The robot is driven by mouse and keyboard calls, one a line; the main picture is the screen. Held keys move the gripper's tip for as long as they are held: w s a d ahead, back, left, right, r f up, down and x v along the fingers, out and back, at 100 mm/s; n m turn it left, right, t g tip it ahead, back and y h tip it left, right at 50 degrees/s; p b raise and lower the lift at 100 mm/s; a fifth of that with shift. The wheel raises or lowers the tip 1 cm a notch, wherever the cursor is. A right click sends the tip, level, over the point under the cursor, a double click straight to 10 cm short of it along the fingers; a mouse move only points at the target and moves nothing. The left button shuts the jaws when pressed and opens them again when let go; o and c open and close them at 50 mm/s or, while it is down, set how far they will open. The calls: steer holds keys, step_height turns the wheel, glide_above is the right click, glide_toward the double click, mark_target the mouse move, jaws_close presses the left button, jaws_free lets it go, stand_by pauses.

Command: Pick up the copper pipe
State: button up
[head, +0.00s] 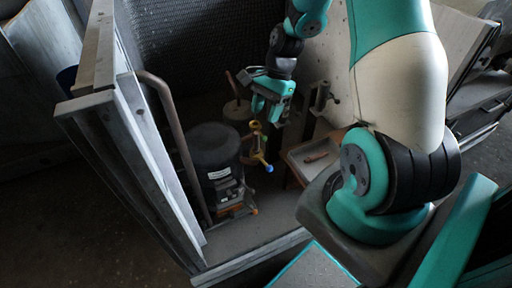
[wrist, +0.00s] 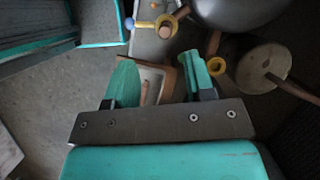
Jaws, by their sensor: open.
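A short copper-brown piece, which looks like the copper pipe (head: 317,156), lies in a shallow pale tray (head: 298,157) right of the black compressor in the head view. In the wrist view the pipe (wrist: 145,93) shows beyond the gripper's bar, between the fingers in the picture, partly hidden below. My gripper (head: 270,107) is above and to the left of the tray in the head view, apart from the pipe. Its teal fingers (wrist: 159,72) are open, with nothing between them.
A round pale block (wrist: 262,68) with a rod is at right in the wrist view. A metal frame wall (head: 150,150) closes the left side.

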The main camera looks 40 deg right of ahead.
mark_target(257, 132)
steer(key=x, duration=0.3)
steer(key=b+x, duration=0.1)
steer(key=x, duration=0.2)
steer(key=b+x, duration=0.1)
steer(key=x, duration=0.3)
steer(key=shift+w, duration=0.4)
steer(key=shift+r, duration=0.1)
steer(key=shift+c, duration=0.2)
jaws_close()
